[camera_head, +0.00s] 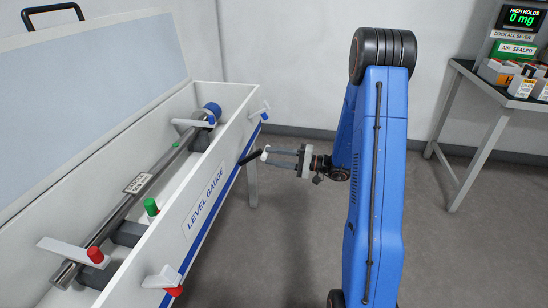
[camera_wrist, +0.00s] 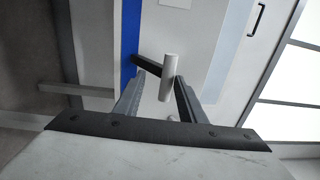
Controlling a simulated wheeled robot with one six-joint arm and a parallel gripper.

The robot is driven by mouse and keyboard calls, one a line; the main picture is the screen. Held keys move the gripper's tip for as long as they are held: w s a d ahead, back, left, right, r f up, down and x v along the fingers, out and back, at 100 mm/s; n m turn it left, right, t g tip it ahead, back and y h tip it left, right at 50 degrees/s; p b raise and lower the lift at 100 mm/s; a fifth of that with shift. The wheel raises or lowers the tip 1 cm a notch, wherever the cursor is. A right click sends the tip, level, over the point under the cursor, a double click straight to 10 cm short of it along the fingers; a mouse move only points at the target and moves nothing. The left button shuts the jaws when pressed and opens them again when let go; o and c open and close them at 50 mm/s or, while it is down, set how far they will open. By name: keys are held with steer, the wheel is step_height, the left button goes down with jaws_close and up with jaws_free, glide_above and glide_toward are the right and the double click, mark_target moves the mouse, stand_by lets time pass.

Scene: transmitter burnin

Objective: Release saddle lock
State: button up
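A long white case labelled LEVEL GAUGE (camera_head: 206,207) stands open at the left in the head view. Inside it a grey metal tube (camera_head: 150,175) lies along the case on dark rests. A dark lever (camera_head: 252,156) with a white cylindrical grip (camera_head: 265,152) sticks out from the case's front face. My gripper (camera_head: 272,154) is at this grip. In the wrist view the white grip (camera_wrist: 168,75) stands between the two fingertips, with a visible gap on its left; the dark lever (camera_wrist: 148,64) runs behind it. The fingers are apart. No label marks the saddle lock.
A side table (camera_head: 480,85) holds boxes and a display. Floor between is clear.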

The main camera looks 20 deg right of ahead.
steer(key=shift+r, duration=0.1)
steer(key=v, duration=1.7)
steer(key=shift+d+f, duration=0.2)
steer(key=shift+d, duration=0.05)
steer(key=shift+s, duration=0.1)
